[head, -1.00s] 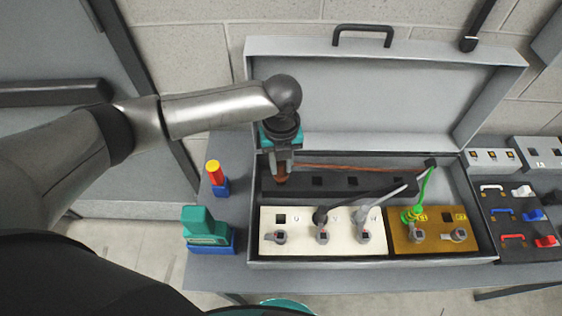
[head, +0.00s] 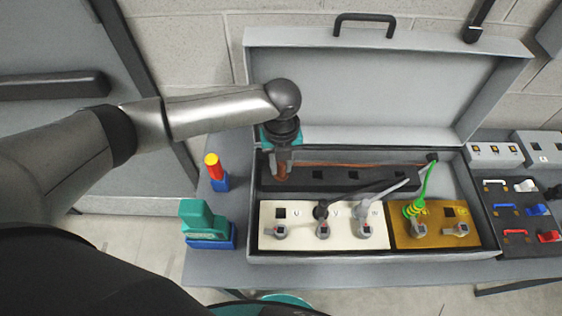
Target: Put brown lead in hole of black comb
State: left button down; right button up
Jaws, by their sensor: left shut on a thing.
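My left gripper (head: 282,170) points down at the left end of the black comb (head: 335,181), inside the open grey case. It is shut on the brown lead's plug (head: 281,173). The brown cable (head: 345,165) runs right from it to a dark block (head: 432,157) at the case's right side. The comb shows several square holes; its leftmost part is hidden behind the gripper and plug. I cannot tell whether the plug's tip is in a hole or just above it. My right gripper is not in view.
A white panel (head: 298,247) and a yellow panel (head: 436,237) hold switches in front of the comb. Black, grey and green leads (head: 421,195) end there. The lid (head: 360,95) rises behind.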

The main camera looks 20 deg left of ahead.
pick_arm(q)
jog(key=c, duration=0.6)
grip_release()
notch_tip(320, 180, up, 11)
jog(key=shift+f+p, duration=0.1)
jog(key=shift+p, duration=0.4)
jog(key=shift+w+r, duration=0.3)
jog(key=shift+r, duration=0.55)
jog(key=shift+d, duration=0.1)
jog(key=shift+s, duration=0.1)
